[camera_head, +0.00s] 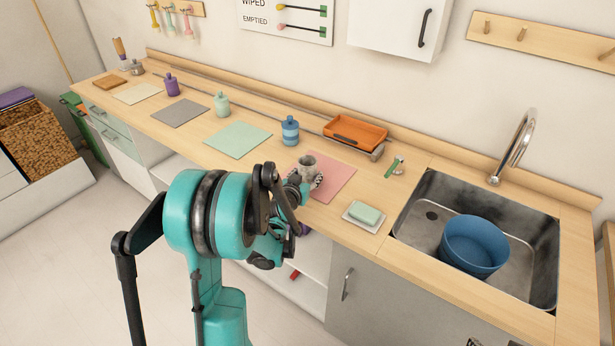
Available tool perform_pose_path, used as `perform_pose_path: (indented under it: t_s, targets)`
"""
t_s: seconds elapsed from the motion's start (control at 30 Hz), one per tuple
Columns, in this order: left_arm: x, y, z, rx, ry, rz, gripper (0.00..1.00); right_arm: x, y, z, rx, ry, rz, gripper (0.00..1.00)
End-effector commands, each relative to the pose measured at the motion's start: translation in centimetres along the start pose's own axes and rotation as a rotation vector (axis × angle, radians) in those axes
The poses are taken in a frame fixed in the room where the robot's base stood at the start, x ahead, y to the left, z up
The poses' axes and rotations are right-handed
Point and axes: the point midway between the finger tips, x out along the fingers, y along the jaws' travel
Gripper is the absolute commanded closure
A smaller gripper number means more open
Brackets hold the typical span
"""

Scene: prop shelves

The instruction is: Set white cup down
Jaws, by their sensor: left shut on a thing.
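A small greyish-white cup (306,167) is upright over the pink mat (336,180) on the wooden counter. My left gripper (303,184) reaches in from the left and is shut on the cup. The gripper's own wrist and the teal arm hide part of the fingers and the near edge of the mat. I cannot tell whether the cup's base touches the mat. My right gripper is not in view.
A blue bottle (290,131) stands behind the cup. An orange tray (355,133) is at the back, and a soap dish (364,215) lies right of the mat. The sink holds a blue tub (474,246). A green mat (238,139) is bare.

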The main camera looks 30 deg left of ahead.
Motion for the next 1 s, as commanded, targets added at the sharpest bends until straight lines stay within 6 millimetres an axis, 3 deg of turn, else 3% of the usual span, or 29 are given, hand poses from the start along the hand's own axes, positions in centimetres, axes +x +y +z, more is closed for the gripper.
perform_pose_path:
  t_s: [0.07,0.1,0.17,0.57,0.67,1.0]
  targets:
    - [0.0,0.0,0.1,0.000,0.000,0.000,0.83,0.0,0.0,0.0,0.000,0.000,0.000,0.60]
    - [0.1,0.0,0.1,0.000,0.000,0.000,0.43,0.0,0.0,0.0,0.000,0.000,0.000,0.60]
    - [0.0,0.0,0.1,0.000,0.000,0.000,0.27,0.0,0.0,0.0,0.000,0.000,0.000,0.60]
    - [-0.3,0.0,-0.1,-0.001,0.000,0.000,0.27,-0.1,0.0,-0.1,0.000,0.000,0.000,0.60]
    - [-1.8,0.0,-0.2,-0.001,0.000,-0.001,0.27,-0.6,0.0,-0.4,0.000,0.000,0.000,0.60]
    - [-9.1,0.0,-0.3,-0.002,0.000,-0.001,0.27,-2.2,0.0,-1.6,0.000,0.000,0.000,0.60]
